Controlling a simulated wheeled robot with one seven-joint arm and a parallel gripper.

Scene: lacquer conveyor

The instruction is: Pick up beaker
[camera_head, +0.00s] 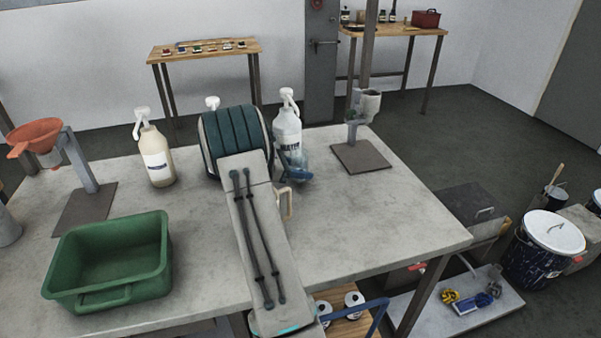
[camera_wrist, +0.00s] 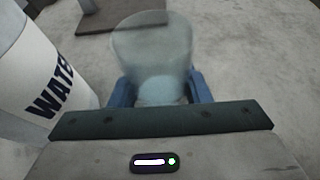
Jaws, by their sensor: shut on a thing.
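A clear, round beaker (camera_wrist: 152,48) stands between the two blue fingers of my gripper (camera_wrist: 161,88) in the wrist view. The gripper is shut on it, with one finger on each side. In the head view the beaker (camera_head: 303,166) is a small bluish shape just right of the white water bottle (camera_head: 288,130). My arm hides most of the gripper there. I cannot tell whether the beaker's base touches the table (camera_head: 375,210).
The water bottle (camera_wrist: 45,85) is close on the left in the wrist view. A stand with a dark square base (camera_head: 361,157) is behind. A tan pump bottle (camera_head: 155,158), green bin (camera_head: 110,262) and orange funnel (camera_head: 36,134) are left. The table's right side is clear.

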